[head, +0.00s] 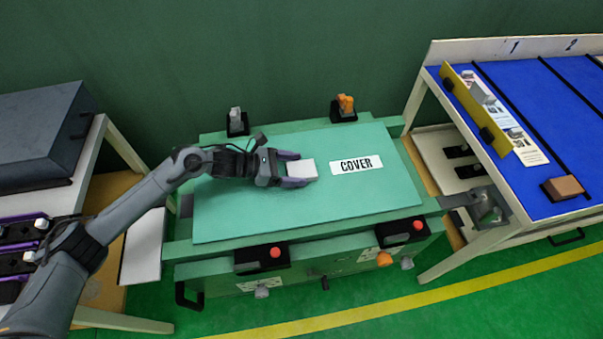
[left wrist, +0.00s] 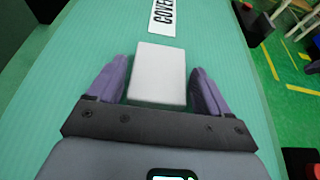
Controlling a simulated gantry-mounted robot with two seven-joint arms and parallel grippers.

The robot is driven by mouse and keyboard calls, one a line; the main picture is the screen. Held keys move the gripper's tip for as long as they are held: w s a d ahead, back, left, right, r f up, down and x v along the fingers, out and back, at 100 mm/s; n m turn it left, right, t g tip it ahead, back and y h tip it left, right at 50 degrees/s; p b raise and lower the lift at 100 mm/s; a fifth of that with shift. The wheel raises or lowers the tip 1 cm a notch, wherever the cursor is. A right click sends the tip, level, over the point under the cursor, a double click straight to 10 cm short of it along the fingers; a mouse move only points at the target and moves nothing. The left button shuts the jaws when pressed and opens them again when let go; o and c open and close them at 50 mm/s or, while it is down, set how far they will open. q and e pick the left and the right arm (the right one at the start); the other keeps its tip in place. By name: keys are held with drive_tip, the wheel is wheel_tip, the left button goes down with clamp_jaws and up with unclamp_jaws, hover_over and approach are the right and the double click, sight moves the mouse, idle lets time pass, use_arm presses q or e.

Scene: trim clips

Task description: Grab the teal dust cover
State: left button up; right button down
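The teal dust cover (head: 235,215) is a flat panel lying over the green workbench, with a white "COVER" label (head: 356,164) on it. A white block (head: 302,169) sits on the cover left of the label; whether it is fixed to the cover I cannot tell. My left gripper (head: 291,169) is open, low over the cover, with its purple fingers on either side of the block. In the left wrist view the white block (left wrist: 158,75) lies between the fingertips, with a gap on each side. My right gripper is not in view.
Black-based fixtures stand behind the cover, one with a grey clip (head: 236,118), one orange (head: 345,104). Red buttons (head: 275,253) line the bench front. A blue sloped table (head: 540,110) with a brown block (head: 564,187) stands right; a grey case (head: 40,130) is left.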

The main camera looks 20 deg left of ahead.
use_arm(q)
drive_tip(key=c, duration=0.9)
drive_tip(key=shift+c, duration=0.2)
drive_tip(key=shift+r, duration=0.2)
